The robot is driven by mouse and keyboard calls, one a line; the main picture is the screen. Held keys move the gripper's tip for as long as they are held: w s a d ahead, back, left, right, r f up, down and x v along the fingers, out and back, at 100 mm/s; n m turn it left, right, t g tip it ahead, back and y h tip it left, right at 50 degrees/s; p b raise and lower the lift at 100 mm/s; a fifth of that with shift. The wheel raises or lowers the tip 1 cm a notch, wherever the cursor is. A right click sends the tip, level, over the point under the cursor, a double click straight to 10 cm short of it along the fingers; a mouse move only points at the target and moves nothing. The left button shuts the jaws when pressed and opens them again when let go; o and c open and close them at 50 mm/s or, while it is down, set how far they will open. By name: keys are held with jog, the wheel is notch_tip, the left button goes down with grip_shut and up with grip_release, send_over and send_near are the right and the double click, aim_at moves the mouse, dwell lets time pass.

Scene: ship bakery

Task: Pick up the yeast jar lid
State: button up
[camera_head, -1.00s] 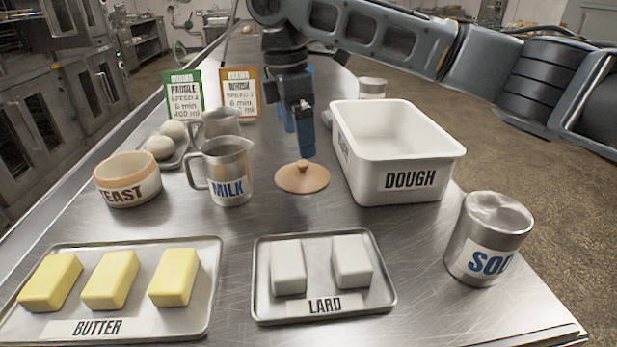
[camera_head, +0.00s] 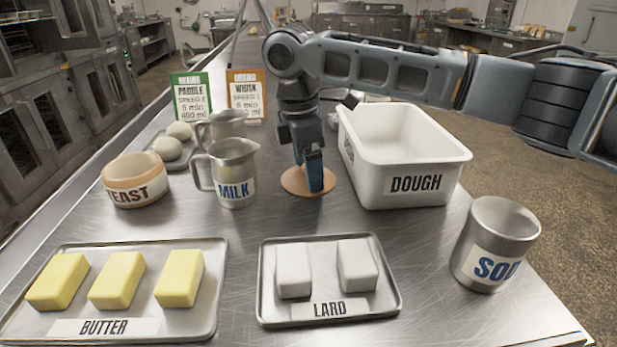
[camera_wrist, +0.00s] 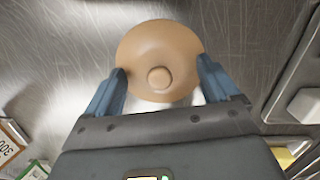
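The yeast jar lid (camera_head: 291,184) is a round tan clay disc with a small knob, lying flat on the steel table between the milk jug and the dough tub. In the wrist view the lid (camera_wrist: 150,45) shows its knob near the middle. My gripper (camera_head: 316,188) is low over the lid and hides much of it in the head view. In the wrist view my gripper (camera_wrist: 163,75) has its blue fingers wide apart, either side of the knob, near the lid's edges. Whether they touch it, I cannot tell. The yeast jar (camera_head: 136,190) stands open at the left.
The milk jug (camera_head: 232,165) is close left of my gripper; the white dough tub (camera_head: 405,195) is close right. Lard (camera_head: 388,305) and butter (camera_head: 210,320) trays lie in front. A soda canister (camera_head: 488,215) stands front right. Two recipe cards (camera_head: 190,97) stand behind.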

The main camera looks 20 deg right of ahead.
jog(key=c, duration=0.7)
jog(key=shift+s+f, duration=0.1)
jog(key=shift+f, duration=0.05)
jog(key=shift+c, duration=0.5)
jog(key=shift+r, duration=0.55)
grip_shut()
notch_tip(320, 180, up, 9)
